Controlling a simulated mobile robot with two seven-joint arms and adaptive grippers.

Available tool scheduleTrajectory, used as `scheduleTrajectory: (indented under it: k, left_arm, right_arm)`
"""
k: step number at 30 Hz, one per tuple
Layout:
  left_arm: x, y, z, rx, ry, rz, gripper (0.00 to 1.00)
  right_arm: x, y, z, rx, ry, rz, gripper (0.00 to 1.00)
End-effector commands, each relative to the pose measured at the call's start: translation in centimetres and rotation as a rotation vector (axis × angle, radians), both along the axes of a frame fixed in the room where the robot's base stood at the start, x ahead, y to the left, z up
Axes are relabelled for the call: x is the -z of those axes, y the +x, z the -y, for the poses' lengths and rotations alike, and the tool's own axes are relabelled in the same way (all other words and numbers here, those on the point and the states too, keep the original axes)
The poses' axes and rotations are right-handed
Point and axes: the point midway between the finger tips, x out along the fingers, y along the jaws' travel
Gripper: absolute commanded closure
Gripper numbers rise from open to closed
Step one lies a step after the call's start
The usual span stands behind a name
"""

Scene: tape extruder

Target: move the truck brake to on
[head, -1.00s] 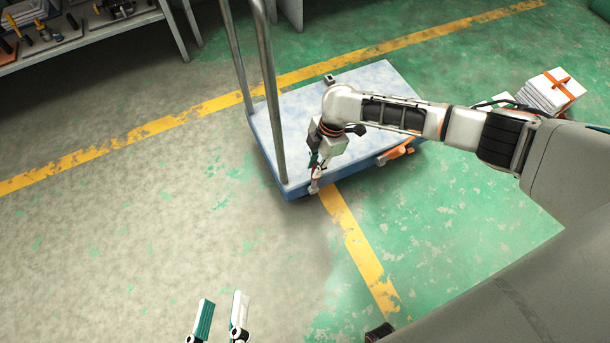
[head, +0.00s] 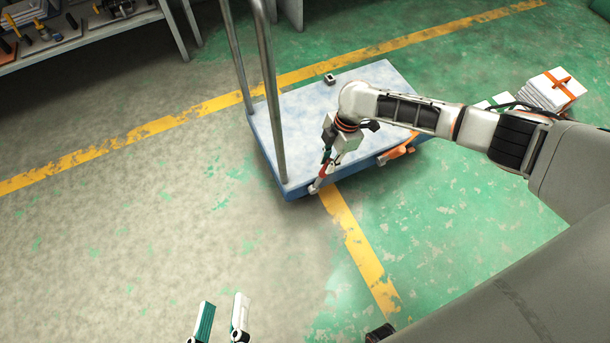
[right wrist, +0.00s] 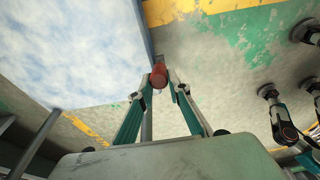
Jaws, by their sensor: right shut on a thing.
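The truck is a flat blue-white platform (head: 285,125) with an upright metal handle frame (head: 268,90) at its left end. The brake shows as a red knob (right wrist: 159,76) at the platform's edge in the right wrist view. My right gripper (head: 318,183) reaches down at the truck's near corner. In the right wrist view its fingertips (right wrist: 156,80) are shut on the red knob, one on each side. The brake's lower part and its setting cannot be told. My left gripper (head: 221,318) is open and empty above the floor, low in the head view.
An orange part (head: 397,152) shows at the truck's near right side. A small dark object (head: 329,80) sits at the platform's far edge. White stacked goods with an orange strap (head: 553,90) stand at the right. A shelf with tools (head: 85,35) is at the upper left. The near floor is clear.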

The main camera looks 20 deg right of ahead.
Motion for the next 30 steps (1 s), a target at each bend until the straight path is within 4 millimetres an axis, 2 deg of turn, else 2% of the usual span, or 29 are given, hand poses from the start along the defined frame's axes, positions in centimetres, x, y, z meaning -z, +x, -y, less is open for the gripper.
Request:
scheduleTrajectory:
  k: [8,24,25,27,30]
  left_arm:
    - [0.2,-0.1,0.0,0.0,0.0,-0.003,0.6]
    - [1.6,-0.7,0.0,0.0,0.0,-0.035,0.6]
    - [1.6,-0.7,0.0,0.0,0.0,-0.034,0.6]
    - [1.5,-0.7,0.0,0.0,0.0,-0.032,0.6]
    - [1.5,-0.7,0.0,0.0,0.0,-0.031,0.6]
  right_arm:
    - [0.3,-0.1,0.7,0.0,-0.007,-0.003,1.0]
    - [1.8,-0.1,3.8,0.002,-0.007,-0.004,1.0]
    - [1.8,0.0,3.8,0.001,-0.007,-0.004,0.8]
    - [1.6,0.1,3.7,0.001,-0.006,-0.002,0.63]
    - [1.5,0.1,3.6,0.0,-0.004,-0.001,0.63]
